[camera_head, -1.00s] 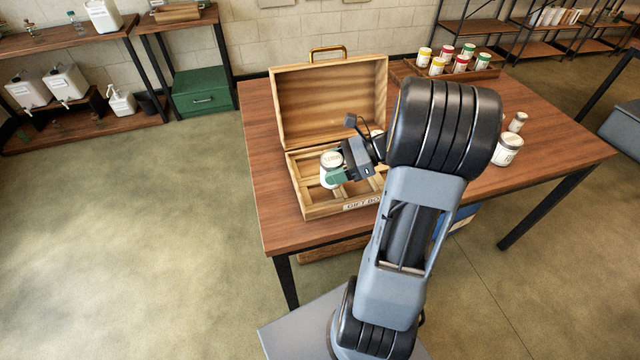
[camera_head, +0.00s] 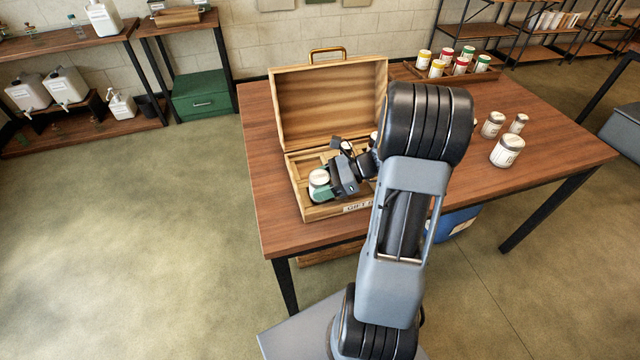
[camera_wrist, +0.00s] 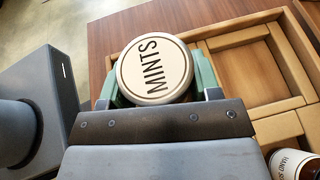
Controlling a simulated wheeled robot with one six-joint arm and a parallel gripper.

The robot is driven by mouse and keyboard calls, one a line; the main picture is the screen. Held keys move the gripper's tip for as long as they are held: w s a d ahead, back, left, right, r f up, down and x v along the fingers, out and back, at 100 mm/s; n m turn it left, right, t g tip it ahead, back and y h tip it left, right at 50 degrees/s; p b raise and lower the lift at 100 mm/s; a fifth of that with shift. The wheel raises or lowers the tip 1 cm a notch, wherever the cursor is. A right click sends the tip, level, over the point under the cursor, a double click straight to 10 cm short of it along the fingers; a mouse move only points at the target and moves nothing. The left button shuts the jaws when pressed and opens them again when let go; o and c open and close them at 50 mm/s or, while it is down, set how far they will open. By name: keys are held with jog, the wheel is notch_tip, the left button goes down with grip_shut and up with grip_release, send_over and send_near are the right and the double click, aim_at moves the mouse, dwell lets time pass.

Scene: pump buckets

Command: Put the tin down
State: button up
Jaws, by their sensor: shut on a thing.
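The tin (camera_head: 319,180) is white and round, and its lid reads MINTS in the wrist view (camera_wrist: 155,68). My gripper (camera_head: 328,189) is shut on it, with a green finger on each side of the tin in the wrist view. The open wooden gift box (camera_head: 340,210) stands on the table, its lid raised at the back. The tin is at the box's front left compartment. Whether its base touches the compartment floor is hidden.
A bottle (camera_wrist: 293,163) sits in a box compartment at the right in the wrist view. Several jars, including a large one (camera_head: 507,150), stand on the table's right side. A tray of coloured tins (camera_head: 461,65) is at the back. The table (camera_head: 262,200) is bare left of the box.

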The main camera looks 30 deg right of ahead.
jog(key=shift+f, duration=0.2)
jog(key=o, duration=1)
jog(key=shift+r, duration=0.1)
jog(key=shift+d+r, duration=0.1)
jog(key=shift+r, duration=0.1)
jog(key=p+v, duration=0.1)
jog(key=v, duration=1)
jog(key=shift+s+d, duration=0.15)
jog(key=shift+d, duration=0.25)
